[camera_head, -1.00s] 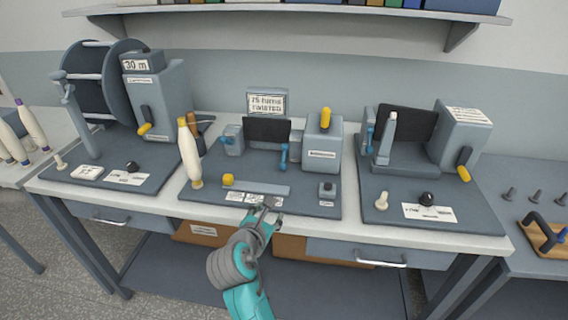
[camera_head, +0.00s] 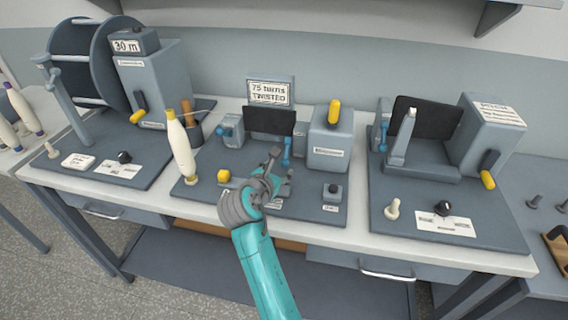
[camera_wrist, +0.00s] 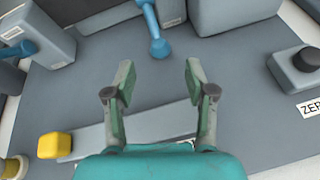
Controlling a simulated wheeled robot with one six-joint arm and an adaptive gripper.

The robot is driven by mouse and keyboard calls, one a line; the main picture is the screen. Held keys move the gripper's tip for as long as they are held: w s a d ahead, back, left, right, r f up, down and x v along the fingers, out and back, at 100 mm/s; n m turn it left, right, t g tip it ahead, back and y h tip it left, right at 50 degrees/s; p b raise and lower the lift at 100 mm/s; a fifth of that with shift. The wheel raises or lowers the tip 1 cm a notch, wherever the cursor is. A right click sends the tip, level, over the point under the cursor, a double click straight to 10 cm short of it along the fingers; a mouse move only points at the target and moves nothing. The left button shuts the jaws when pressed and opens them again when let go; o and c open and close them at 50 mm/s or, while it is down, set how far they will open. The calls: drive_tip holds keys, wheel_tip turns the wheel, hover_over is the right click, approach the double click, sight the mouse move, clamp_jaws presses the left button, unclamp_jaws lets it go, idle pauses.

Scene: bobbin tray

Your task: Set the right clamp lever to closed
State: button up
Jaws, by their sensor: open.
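The right clamp lever (camera_head: 287,150) is a blue handle with a round knob, at the right of the dark panel on the middle station. In the wrist view this lever (camera_wrist: 155,35) stands just beyond my fingertips, near the top centre, with its knob toward me. My gripper (camera_head: 273,158) is open and empty over the middle station, just in front of the lever. In the wrist view my gripper (camera_wrist: 158,78) has a clear gap between its fingers and does not appear to touch the lever. The left clamp lever (camera_head: 226,131) is also blue.
A grey box with a yellow handle (camera_head: 334,112) stands right of the lever. A cream bobbin (camera_head: 181,145) stands at the left. A yellow block (camera_wrist: 54,145) and a grey bar (camera_wrist: 155,125) lie low, near my gripper. A black button (camera_wrist: 306,60) is at the right.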

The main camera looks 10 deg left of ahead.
sight(284, 164)
drive_tip(key=x, duration=0.5)
drive_tip(key=shift+w+f, duration=0.15)
drive_tip(key=shift+w, duration=0.2)
clamp_jaws()
